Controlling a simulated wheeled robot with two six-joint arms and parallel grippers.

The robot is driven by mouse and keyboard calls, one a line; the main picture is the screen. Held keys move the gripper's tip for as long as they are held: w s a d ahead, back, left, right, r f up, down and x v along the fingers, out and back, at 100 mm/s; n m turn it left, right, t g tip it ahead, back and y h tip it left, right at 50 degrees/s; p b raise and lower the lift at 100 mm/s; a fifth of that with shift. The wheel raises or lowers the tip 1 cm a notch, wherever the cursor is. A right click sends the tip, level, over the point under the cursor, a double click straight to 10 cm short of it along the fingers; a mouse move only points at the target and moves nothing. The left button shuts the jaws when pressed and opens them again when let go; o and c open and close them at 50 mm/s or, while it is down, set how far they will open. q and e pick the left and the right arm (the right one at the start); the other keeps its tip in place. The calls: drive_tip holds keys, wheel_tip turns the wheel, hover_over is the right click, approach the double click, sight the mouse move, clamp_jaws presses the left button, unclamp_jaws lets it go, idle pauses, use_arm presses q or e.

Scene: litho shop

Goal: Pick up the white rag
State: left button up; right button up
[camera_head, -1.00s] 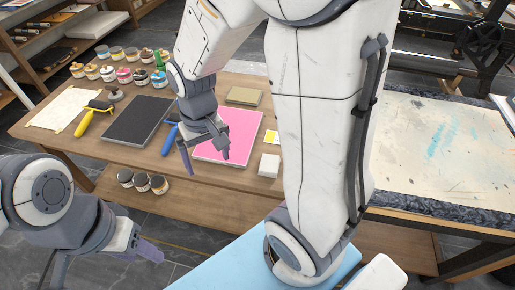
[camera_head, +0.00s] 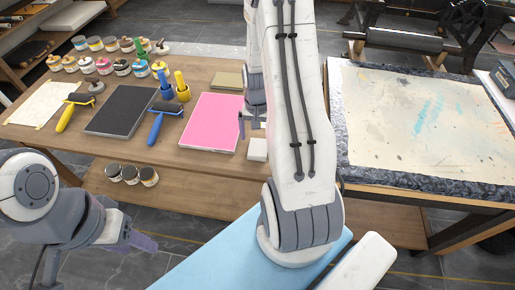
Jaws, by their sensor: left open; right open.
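Several paint jars stand behind, and jars (camera_head: 130,174) sit on the lower shelf.

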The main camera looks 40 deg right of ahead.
sight(258, 145)
wheel_tip(258, 145, down, 5)
drive_tip(key=shift+d+r, duration=0.15)
drive_tip(key=c, duration=1.2)
drive_tip(key=shift+o, duration=0.2)
drive_tip(key=shift+r, duration=0.1)
drive_tip(key=shift+r, duration=0.5)
wheel_tip(258, 145, up, 2)
drive_tip(key=shift+r, duration=0.25)
drive_tip(key=s+d+r, duration=0.2)
drive_tip(key=d+r, duration=0.5)
drive_tip(key=d, duration=0.4)
drive_tip(key=shift+s+d+r+b, duration=0.2)
drive_tip(key=shift+s+b, duration=0.15)
drive_tip(key=shift+b, duration=0.1)
